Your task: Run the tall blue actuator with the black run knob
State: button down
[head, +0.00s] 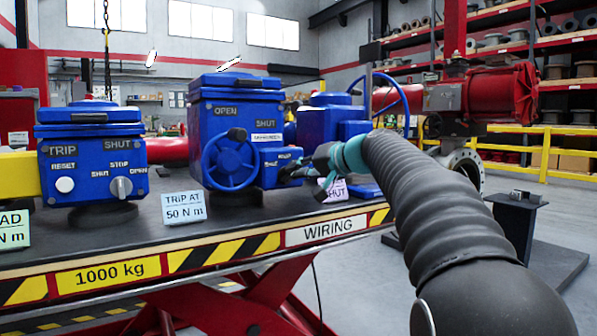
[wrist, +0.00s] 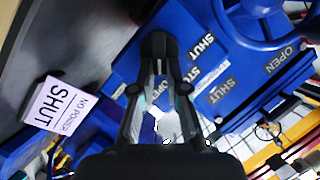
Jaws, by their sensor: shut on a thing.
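The tall blue actuator (head: 208,110) stands upright mid-table in the head view, with OPEN and SHUT plates and a blue handwheel (head: 230,160). Its small control box (head: 270,158) sticks out at its lower right. My gripper (head: 290,171) reaches from the right to that box. In the wrist view, its fingers (wrist: 160,55) are shut at the panel on the black run knob, which they mostly hide. The knob's exact angle cannot be told.
A lower blue actuator (head: 90,150) with a white reset button and grey selector stands left. Another blue actuator (head: 318,125) stands behind my gripper.

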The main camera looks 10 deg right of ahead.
dwell(0.3)
jog(key=c, duration=1.2)
grip_release()
jog(key=v, duration=1.2)
jog(key=shift+d+f, duration=0.15)
